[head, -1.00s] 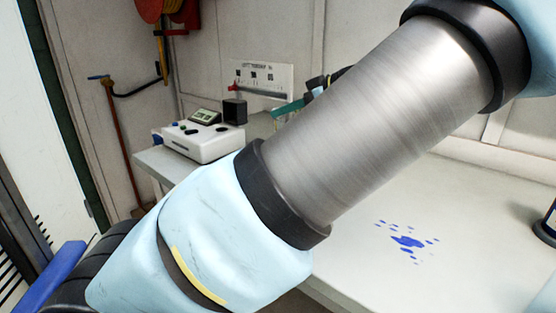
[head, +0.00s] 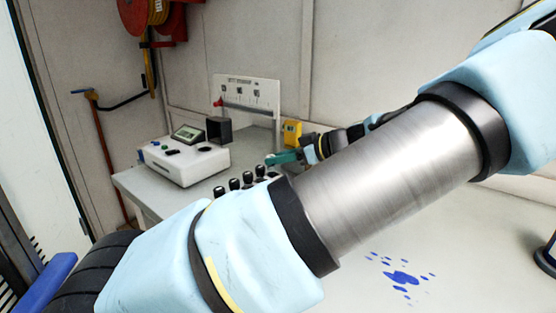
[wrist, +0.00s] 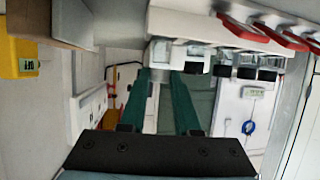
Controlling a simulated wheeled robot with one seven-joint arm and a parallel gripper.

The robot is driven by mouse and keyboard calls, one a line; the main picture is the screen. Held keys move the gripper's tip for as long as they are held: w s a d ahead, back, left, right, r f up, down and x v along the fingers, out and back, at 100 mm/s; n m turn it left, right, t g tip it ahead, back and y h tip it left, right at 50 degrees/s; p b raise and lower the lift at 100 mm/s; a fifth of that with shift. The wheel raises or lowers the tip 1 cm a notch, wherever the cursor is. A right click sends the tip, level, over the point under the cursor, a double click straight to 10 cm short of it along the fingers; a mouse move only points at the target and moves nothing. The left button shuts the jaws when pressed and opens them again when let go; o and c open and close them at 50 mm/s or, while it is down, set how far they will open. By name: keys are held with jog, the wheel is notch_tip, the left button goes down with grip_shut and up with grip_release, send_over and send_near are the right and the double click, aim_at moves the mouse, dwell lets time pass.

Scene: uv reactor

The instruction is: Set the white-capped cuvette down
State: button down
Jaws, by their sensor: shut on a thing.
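My gripper (head: 284,157) shows in the head view as a teal finger beyond my forearm, above the rear of the bench. In the wrist view its two long green fingers (wrist: 162,85) point away from the dark palm. They are closed on the white-capped cuvette, whose outline I cannot separate clearly from the pale shapes at the fingertips. In the head view my arm and gripper hide the cuvette. Several black-capped cuvettes (head: 233,184) stand in a row left of and nearer than the gripper; black caps (wrist: 245,73) also show right of the fingertips in the wrist view.
A white instrument with a small display (head: 180,160) sits on the left of the bench (head: 350,290), with a black box (head: 219,130) behind it. A pegged panel (head: 250,93) and a yellow object (head: 292,132) are at the back. The front right is clear except a blue stain (head: 402,278).

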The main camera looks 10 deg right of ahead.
jog(key=shift+f, duration=0.5)
jog(key=shift+f, duration=0.15)
jog(key=c, duration=0.9)
grip_release()
jog(key=shift+r, duration=0.25)
jog(key=b+v, duration=0.2)
jog(key=v, duration=1)
jog(key=shift+b, duration=0.4)
